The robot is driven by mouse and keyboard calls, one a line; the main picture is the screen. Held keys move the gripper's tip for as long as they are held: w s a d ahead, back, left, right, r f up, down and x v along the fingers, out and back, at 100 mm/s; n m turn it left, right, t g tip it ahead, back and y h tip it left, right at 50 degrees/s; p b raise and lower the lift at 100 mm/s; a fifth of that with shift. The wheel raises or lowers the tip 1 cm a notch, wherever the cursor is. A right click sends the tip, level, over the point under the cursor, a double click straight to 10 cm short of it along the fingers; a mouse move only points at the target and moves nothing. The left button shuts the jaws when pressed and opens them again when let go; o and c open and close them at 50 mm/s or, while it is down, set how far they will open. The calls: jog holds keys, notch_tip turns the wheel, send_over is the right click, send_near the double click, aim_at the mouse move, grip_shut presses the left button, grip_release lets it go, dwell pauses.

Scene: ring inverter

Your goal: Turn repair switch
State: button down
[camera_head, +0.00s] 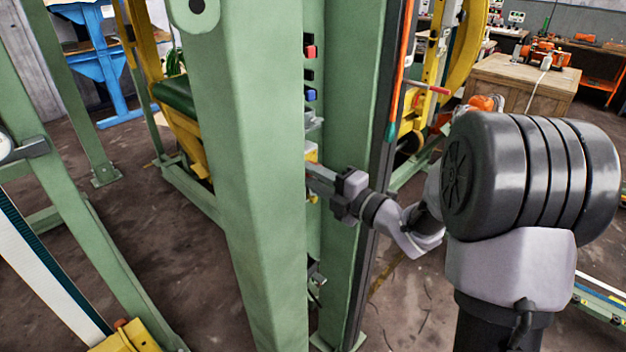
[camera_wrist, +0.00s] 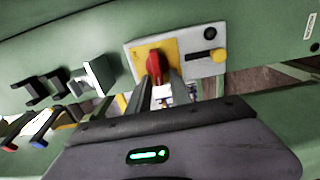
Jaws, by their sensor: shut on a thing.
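The repair switch (camera_wrist: 155,65) is a red knob on a yellow plate, set in a grey panel on the green machine frame in the wrist view. My gripper (camera_wrist: 161,84) reaches up to it, with its fingers closed around the red knob. The knob stands roughly upright in the picture. In the head view, my gripper (camera_head: 318,178) reaches in past the edge of a green post, and the switch is hidden there.
Beside the switch on the panel is a yellow knob (camera_wrist: 218,55). Black fittings and a grey box (camera_wrist: 95,74) sit left of it. In the head view, a thick green post (camera_head: 258,180) stands close to my gripper, with red and blue buttons (camera_head: 310,95) above.

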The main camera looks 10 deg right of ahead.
dwell(0.4)
jog(key=c, duration=1.5)
grip_release()
jog(key=p+v, duration=0.4)
jog(key=v, duration=1.3)
jog(key=shift+s+d, duration=0.15)
